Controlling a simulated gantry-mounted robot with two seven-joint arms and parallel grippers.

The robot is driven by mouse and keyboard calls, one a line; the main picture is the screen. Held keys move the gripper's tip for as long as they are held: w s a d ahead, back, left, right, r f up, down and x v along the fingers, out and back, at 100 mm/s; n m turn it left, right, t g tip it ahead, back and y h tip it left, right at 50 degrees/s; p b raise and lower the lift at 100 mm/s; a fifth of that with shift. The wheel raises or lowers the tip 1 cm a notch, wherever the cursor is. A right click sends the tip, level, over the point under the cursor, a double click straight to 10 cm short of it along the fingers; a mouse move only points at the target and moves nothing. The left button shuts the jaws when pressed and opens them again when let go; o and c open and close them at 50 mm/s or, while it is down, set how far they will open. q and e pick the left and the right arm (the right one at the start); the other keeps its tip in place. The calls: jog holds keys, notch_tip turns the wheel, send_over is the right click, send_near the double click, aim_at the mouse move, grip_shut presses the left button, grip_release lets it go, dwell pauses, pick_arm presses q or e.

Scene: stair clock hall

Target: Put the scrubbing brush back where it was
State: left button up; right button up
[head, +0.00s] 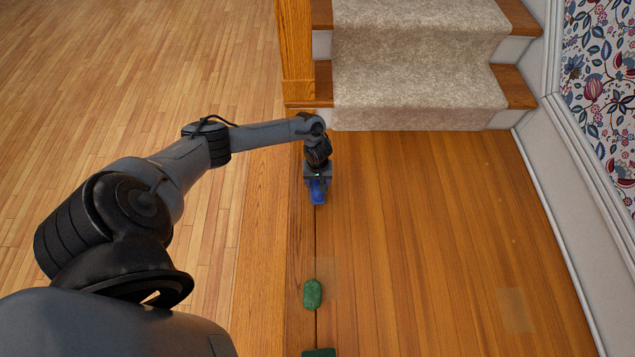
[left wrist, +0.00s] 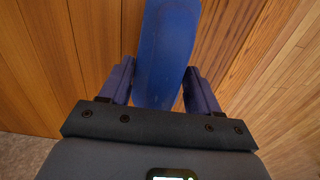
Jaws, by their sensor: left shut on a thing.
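My left gripper (head: 318,180) is in the middle of the head view, pointing down near the foot of the stairs. It is shut on a blue, smooth, long thing, which I take for the scrubbing brush (head: 318,194); no bristles show. In the left wrist view the brush (left wrist: 165,50) sits between the two dark blue fingers of the left gripper (left wrist: 160,85) and reaches past the top edge. Wooden boards show behind it. I cannot tell whether it touches the floor. My right gripper is not in view.
A green rounded object (head: 313,294) lies on the boards near a dark seam, and a darker green one (head: 319,352) is cut off at the bottom edge. Carpeted stairs (head: 415,85) and a wooden post (head: 296,50) stand beyond. Floor to the right (head: 450,230) is clear up to the wall.

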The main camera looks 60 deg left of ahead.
pick_arm(q)
jog(key=shift+w, duration=0.1)
jog(key=o, duration=1)
jog(key=shift+f, duration=0.1)
